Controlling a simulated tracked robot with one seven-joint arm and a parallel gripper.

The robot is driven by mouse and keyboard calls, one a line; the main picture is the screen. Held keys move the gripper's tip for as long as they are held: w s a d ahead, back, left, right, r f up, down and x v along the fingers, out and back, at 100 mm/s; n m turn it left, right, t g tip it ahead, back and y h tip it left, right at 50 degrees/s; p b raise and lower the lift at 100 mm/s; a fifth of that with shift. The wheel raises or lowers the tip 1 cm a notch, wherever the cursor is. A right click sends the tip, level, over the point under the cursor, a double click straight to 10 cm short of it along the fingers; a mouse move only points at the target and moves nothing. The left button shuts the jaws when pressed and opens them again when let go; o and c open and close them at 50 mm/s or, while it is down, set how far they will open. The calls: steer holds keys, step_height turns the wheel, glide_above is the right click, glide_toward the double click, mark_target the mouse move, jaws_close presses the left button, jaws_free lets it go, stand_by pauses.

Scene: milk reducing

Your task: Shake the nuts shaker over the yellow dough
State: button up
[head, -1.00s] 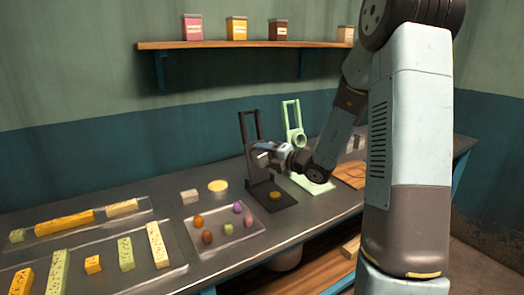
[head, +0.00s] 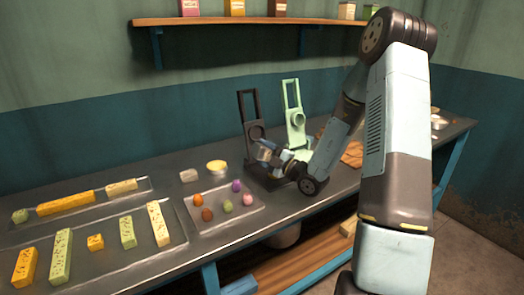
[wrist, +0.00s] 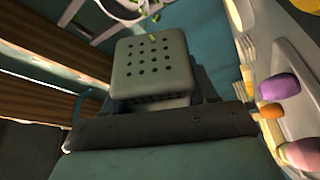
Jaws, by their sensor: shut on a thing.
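My gripper (head: 279,161) is shut on the nuts shaker (head: 264,154) in front of the dark stand (head: 250,122). In the wrist view the shaker (wrist: 152,68) shows as a grey, square-ended block with rows of round holes, its perforated end facing away from the gripper. Small green bits (wrist: 155,17) show just beyond that end. The yellow dough is hidden in the head view behind my gripper and wrist, over the base of the dark stand. I cannot make it out in the wrist view.
A pale green stand (head: 294,115) is close on the right of the dark one. A tray (head: 258,206) of coloured round pieces lies to the left, with a yellow round dish (head: 217,166) behind it. Trays of bars lie further left. A wooden shelf (head: 200,21) is above.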

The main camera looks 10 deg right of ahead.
stand_by(0.4)
steer(key=shift+r, duration=1.5)
steer(key=shift+f, duration=1.55)
